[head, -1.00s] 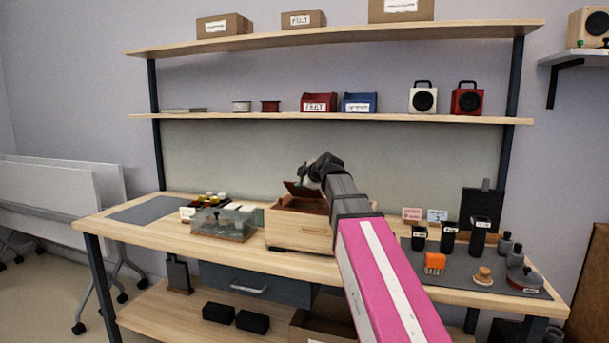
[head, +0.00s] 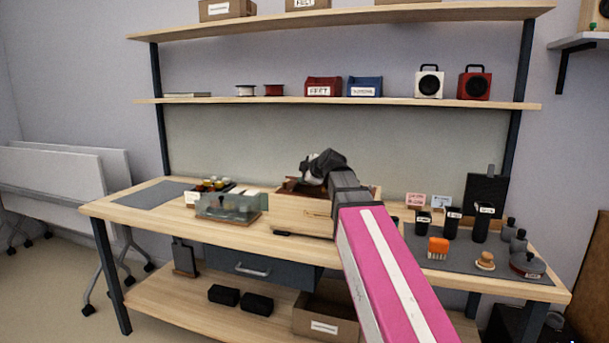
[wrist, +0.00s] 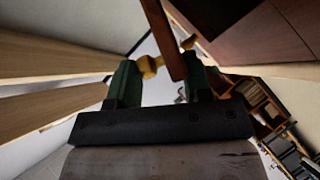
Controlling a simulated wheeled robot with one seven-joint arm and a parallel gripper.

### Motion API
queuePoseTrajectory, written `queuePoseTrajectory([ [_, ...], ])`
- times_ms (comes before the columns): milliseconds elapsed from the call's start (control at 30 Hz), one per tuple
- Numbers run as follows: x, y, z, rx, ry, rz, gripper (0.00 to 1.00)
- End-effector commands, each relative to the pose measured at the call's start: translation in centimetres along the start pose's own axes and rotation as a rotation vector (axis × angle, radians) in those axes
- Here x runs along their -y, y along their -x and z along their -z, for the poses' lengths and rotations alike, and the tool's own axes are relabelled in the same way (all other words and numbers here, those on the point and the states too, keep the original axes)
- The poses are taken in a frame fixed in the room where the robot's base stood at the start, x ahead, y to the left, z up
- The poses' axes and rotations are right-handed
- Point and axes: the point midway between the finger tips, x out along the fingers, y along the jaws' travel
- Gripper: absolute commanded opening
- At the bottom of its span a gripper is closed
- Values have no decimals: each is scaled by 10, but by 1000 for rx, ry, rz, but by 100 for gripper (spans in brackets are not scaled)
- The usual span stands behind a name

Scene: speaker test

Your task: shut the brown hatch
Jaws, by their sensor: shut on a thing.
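The brown hatch (head: 290,186) is on top of the pale wooden box (head: 292,213) on the workbench, largely hidden behind my gripper (head: 308,176) in the head view. In the wrist view a narrow brown piece, which looks like the hatch (wrist: 165,38) seen edge-on, runs down between the green fingers of my gripper (wrist: 160,72). A brass-coloured knob (wrist: 150,65) sits beside it, between the fingers. My gripper is shut on the hatch, at or near the knob; the exact contact is hard to see. The hatch stands open at an angle that I cannot tell.
A clear-lidded case (head: 230,207) stands just left of the box. Black containers (head: 453,219), an orange brush (head: 438,247) and other small items stand on a grey mat at the right. A shelf (head: 340,101) runs above the bench.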

Motion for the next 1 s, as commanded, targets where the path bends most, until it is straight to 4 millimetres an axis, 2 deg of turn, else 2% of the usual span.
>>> queuePoseTrajectory([
  [67, 3, 0, 0, -1, -5, 9, 3],
  [100, 2, 0, 0, -1, -4, 8, 56],
  [467, 1, 4, 0, 0, -2, 3, 56],
  [567, 1, 15, 0, 0, -1, 1, 56],
  [1000, 2, 92, 0, 0, -3, 2, 56],
])
